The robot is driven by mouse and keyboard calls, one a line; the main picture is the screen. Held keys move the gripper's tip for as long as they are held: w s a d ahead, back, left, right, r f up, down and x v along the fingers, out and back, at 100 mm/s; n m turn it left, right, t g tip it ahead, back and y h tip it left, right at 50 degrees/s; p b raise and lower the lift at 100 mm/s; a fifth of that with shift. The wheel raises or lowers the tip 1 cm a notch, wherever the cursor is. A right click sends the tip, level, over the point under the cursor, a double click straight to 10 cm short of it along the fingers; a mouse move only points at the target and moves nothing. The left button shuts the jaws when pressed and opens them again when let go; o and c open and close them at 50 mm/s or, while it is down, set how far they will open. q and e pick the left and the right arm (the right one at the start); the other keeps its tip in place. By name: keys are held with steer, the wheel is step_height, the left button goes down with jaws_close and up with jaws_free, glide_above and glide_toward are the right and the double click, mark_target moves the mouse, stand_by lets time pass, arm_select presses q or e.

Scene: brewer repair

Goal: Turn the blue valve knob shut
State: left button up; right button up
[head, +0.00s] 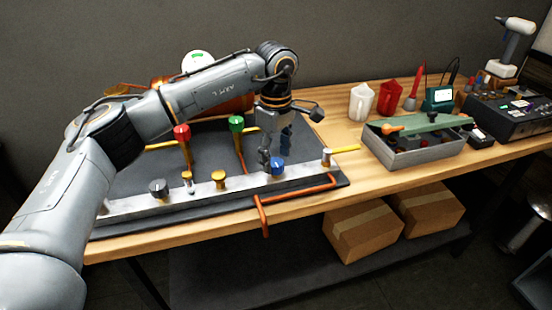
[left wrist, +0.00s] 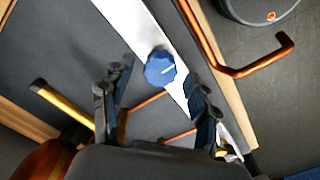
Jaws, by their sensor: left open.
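The blue valve knob (head: 277,166) sits on the pale metal bar at the front of the dark board. In the left wrist view the same knob (left wrist: 160,70) is a faceted blue disc with a white line on its top. My left gripper (head: 275,153) points down over the knob, its fingers open. In the left wrist view the two dark fingers (left wrist: 158,79) stand apart on either side of the knob, with visible gaps. I cannot tell exactly how high the fingertips are relative to the knob. My right gripper is not in view.
Red (head: 182,132) and green (head: 236,124) knobs stand behind the bar. A black knob (head: 158,187) and a brass knob (head: 219,179) are to the left on it. A copper pipe (head: 290,192) runs along the front. A grey toolbox (head: 415,150) stands to the right.

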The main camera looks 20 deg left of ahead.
mark_target(276, 162)
arm_select(q)
step_height(276, 162, up, 11)
steer(key=shift+f, duration=0.15)
steer(key=shift+f, duration=0.1)
stand_by(0.4)
